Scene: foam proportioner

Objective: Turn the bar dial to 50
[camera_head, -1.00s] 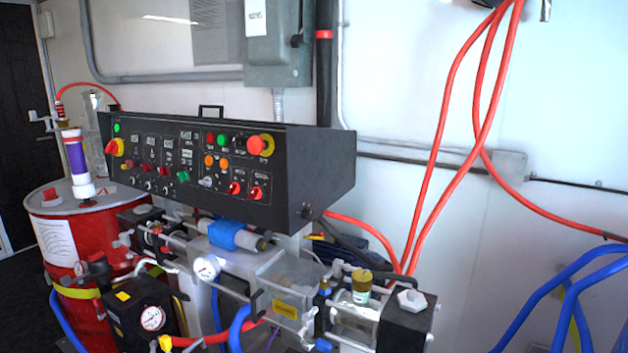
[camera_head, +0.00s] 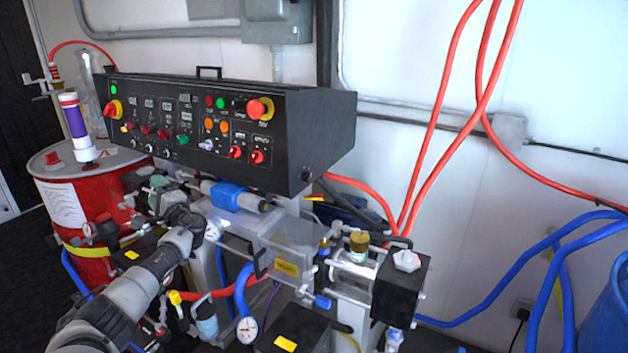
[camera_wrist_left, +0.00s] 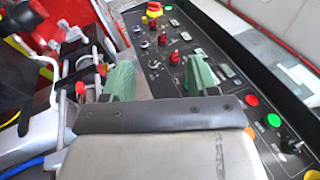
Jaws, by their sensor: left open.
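The black control panel (camera_head: 215,125) carries small displays, coloured buttons and several red, black and green knobs. I cannot tell which knob is the bar dial, as the labels are too small to read. A red knob (camera_head: 236,152) and a white-grey knob (camera_head: 206,145) sit low on its face. My right gripper is not in view.
Below the panel are pipes, a blue-wrapped cylinder (camera_head: 234,197), a clear box (camera_head: 293,250) and a pressure gauge (camera_head: 247,331). A red drum (camera_head: 92,215) stands left. Red hoses (camera_head: 440,120) hang at right. The space in front of the panel face looks open.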

